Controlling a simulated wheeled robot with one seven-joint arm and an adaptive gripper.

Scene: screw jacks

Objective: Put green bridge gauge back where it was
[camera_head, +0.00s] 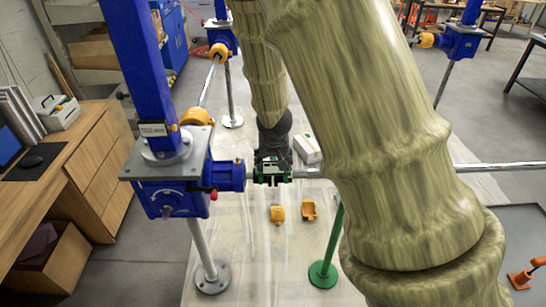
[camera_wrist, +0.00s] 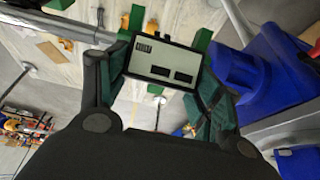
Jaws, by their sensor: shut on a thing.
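The green bridge gauge (camera_wrist: 163,62) fills the middle of the wrist view, a dark-framed body with a pale display face and green ends. My gripper (camera_wrist: 158,90) is shut on it, one dark finger at each side. In the head view my gripper (camera_head: 270,152) hangs at the shaft beside the blue screw jack (camera_head: 172,190), with the green gauge (camera_head: 270,173) at its tip. The gauge is at the shaft (camera_head: 308,173); I cannot tell whether it touches it. My gripper hides part of the gauge.
Two orange covers (camera_head: 278,214) (camera_head: 309,208) lie on the pale floor sheet. A green post with a round base (camera_head: 323,273) stands nearby, partly behind my arm. A white box (camera_head: 307,149) lies behind the shaft. A wooden desk (camera_head: 93,160) is at left.

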